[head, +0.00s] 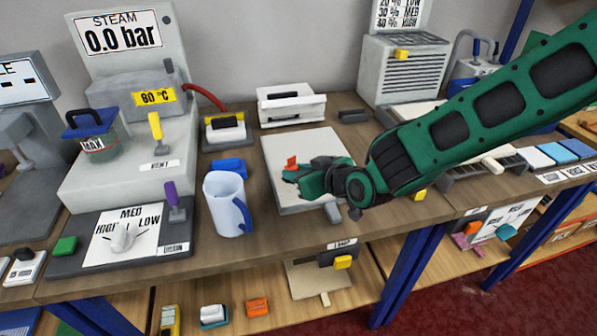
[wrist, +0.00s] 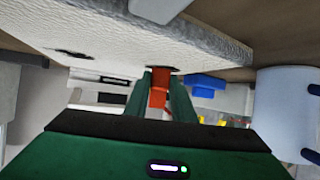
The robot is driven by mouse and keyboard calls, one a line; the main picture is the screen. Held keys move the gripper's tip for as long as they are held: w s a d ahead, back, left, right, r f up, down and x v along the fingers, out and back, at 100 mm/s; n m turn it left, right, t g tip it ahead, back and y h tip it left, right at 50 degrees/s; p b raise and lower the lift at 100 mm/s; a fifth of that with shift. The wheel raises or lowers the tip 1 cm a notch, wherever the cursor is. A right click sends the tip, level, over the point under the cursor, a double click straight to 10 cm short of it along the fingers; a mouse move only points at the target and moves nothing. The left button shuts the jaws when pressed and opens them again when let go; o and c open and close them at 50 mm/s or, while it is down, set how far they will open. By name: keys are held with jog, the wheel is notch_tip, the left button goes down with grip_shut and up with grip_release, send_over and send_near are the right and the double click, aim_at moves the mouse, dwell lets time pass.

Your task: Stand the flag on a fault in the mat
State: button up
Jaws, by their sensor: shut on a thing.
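The flag (head: 291,162) is a small red-orange piece. My gripper (head: 292,174) is shut on it, and the flag (wrist: 158,92) shows between the two green fingers (wrist: 160,100) in the wrist view. The mat (head: 283,148) is a pale, flat pad on the bench, and my gripper is over its middle. In the wrist view the textured mat (wrist: 120,38) fills the upper part. A dark mark (wrist: 76,53) shows on it at the left, and another dark patch shows by the flag's tip. I cannot tell whether the flag touches the mat. My gripper and arm hide part of the mat.
A blue-white jug (head: 222,205) stands left of the mat, with a blue block (head: 228,167) behind it. A white box (head: 290,105) stands behind the mat. A steam unit (head: 130,160) fills the left side. A grey rack (head: 480,172) is at the right.

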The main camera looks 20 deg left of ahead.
jog(key=shift+f, duration=0.1)
jog(key=o, duration=1)
jog(key=shift+d, duration=0.1)
jog(key=v, duration=1.2)
jog(key=shift+d, duration=0.1)
